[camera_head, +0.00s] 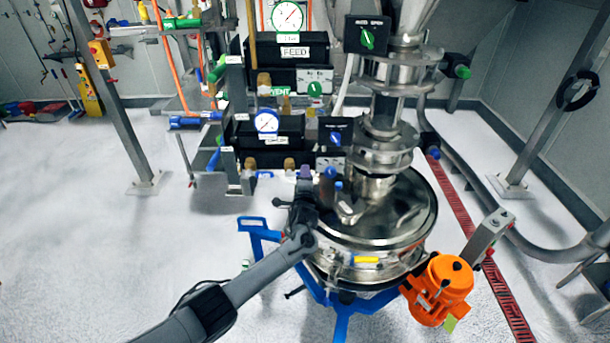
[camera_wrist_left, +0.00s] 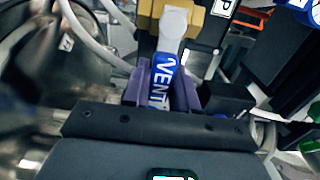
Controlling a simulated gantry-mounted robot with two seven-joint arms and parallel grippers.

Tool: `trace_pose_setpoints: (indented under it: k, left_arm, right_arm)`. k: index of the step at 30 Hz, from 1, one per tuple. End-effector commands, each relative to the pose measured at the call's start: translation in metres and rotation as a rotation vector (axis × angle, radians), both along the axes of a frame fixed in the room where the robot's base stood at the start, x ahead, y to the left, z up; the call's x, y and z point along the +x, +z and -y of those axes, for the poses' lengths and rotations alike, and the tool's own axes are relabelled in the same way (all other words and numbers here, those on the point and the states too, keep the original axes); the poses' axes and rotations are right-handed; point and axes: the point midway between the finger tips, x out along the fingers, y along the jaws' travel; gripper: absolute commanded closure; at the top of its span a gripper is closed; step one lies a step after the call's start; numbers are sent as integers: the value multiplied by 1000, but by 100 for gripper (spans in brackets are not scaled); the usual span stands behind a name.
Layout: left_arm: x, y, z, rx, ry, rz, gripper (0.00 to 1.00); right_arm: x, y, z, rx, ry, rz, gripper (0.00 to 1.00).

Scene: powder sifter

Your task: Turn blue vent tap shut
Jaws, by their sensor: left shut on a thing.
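The blue vent tap (camera_wrist_left: 160,84), a handle with white "VENT" lettering, sits between the purple fingers of my left gripper (camera_wrist_left: 161,90) in the left wrist view. The gripper is shut on it. The tap's far end meets a pale round cap in front of a brass-coloured fitting (camera_wrist_left: 202,18). In the head view my left gripper (camera_head: 305,176) reaches up beside the steel sifter vessel (camera_head: 400,205), below the lower black panel, and hides the tap it holds. My right gripper is in neither view.
The sifter vessel stands close to the right of my left gripper on a blue frame (camera_head: 258,232). An orange motor (camera_head: 440,290) hangs at its right. Black panels with gauges (camera_head: 267,122) and valves stand behind. The floor to the left is clear.

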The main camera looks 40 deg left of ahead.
Motion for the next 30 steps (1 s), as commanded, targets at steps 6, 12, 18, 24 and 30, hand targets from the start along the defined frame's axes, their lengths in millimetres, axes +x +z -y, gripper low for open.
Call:
trace_pose_setpoints:
  k: [6,12,18,24,30]
  left_arm:
    - [0,-1,0,4,1,-5,100]
    - [0,-1,0,4,1,-5,65]
    - [0,-1,0,3,1,-3,51]
    - [0,0,0,2,0,-3,51]
    - [-8,-1,6,4,0,-2,51]
  right_arm:
    - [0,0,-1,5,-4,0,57]
    - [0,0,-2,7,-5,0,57]
    - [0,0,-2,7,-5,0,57]
    - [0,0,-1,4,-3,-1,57]
    - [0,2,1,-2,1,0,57]
